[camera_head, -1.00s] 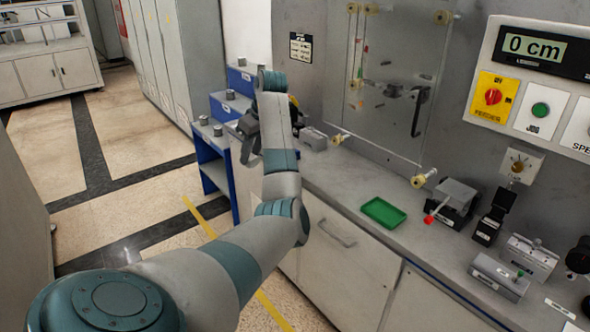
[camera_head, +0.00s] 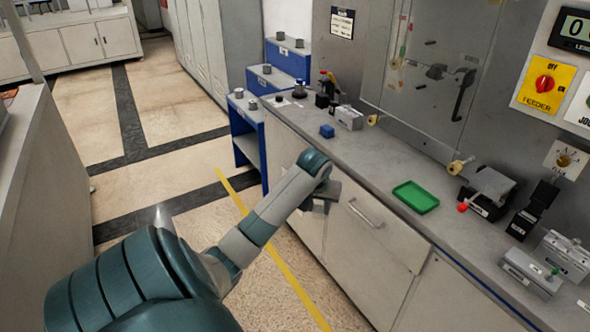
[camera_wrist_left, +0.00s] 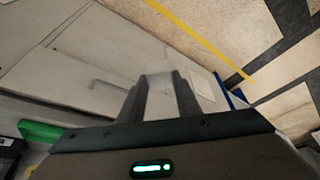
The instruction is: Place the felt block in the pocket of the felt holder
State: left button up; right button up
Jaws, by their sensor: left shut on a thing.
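My left gripper (camera_head: 322,206) is in front of the cabinet doors, below the counter's front edge. In the left wrist view its two dark fingers (camera_wrist_left: 160,95) are shut on a small pale block (camera_wrist_left: 157,72), which looks like the felt block; it is blurred against the pale cabinet. The block is hidden in the head view. I cannot surely tell which thing is the felt holder. A small blue block-like piece (camera_head: 327,131) and a grey metal fixture (camera_head: 349,118) stand on the counter beyond the gripper. My right gripper is not in view.
A green tray (camera_head: 415,197) lies on the counter (camera_head: 380,180), with bare surface to its left. Grey and black fixtures (camera_head: 487,190) stand to its right. A clear panel (camera_head: 415,80) hangs behind. Blue stepped stands (camera_head: 247,140) are at the far end.

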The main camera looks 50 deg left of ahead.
pick_arm(q)
jog(key=s+d+f+m+h, duration=0.1)
jog(key=s+d+f+m, duration=0.1)
jog(key=d, duration=0.7)
jog(key=s+d+f+m+h, duration=0.1)
jog(key=d+f+m, duration=0.1)
jog(key=d, duration=0.8)
jog(key=s+d+r+m, duration=0.1)
jog(key=s+d, duration=0.4)
jog(key=d, duration=0.4)
jog(key=s+d+r+m+t, duration=0.1)
jog(key=s+d+r+m, duration=0.1)
jog(key=s+d, duration=0.3)
jog(key=d, duration=0.4)
jog(key=shift+s+d+r+m+h, duration=0.2)
jog(key=shift+s+d+m+h, duration=0.1)
jog(key=shift+s+h, duration=0.1)
